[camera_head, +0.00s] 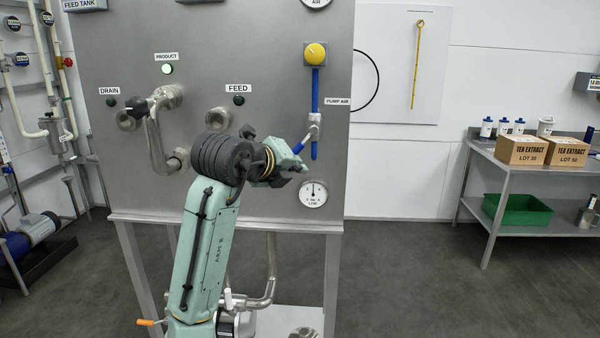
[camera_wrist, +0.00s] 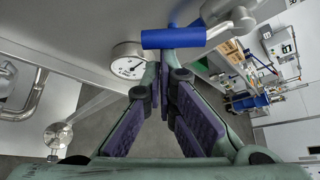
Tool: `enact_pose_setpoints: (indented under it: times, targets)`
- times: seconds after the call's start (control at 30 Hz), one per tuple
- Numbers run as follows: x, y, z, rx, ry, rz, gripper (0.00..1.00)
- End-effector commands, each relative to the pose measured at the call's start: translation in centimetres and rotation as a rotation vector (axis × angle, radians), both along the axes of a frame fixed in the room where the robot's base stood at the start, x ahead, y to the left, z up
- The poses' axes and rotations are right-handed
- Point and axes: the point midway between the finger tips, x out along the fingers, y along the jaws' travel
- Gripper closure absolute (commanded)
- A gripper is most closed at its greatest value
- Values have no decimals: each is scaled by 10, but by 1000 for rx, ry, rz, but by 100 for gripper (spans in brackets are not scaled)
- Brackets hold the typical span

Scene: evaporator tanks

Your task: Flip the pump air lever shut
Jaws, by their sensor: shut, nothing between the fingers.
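The pump air lever has a blue grip (camera_head: 298,147) on a metal arm and sits on the valve of the blue pump air pipe (camera_head: 315,90). It slants out down-left from the valve. In the wrist view the blue grip (camera_wrist: 172,39) lies crosswise just past my fingertips, with its metal arm (camera_wrist: 232,26) at right. My gripper (camera_head: 300,170) is shut and empty, just below the grip in the head view. In the wrist view my fingertips (camera_wrist: 167,62) are at the grip's edge; I cannot tell whether they touch it.
A line gauge (camera_head: 313,193) is close below my gripper. At left, a bent metal pipe (camera_head: 157,145) sticks out from the panel. A bench with boxes (camera_head: 522,150) stands far right.

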Motion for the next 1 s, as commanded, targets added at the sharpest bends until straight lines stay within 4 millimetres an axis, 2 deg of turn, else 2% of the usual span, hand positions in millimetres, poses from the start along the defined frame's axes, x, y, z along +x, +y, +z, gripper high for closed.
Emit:
enact_pose_setpoints:
  times: [0.13, 0.6, 1.0]
  targets:
    - [5, 7, 10, 143, -3, 4, 100]
    - [6, 24, 33, 135, -3, 4, 100]
    - [6, 30, 47, 133, -3, 2, 100]
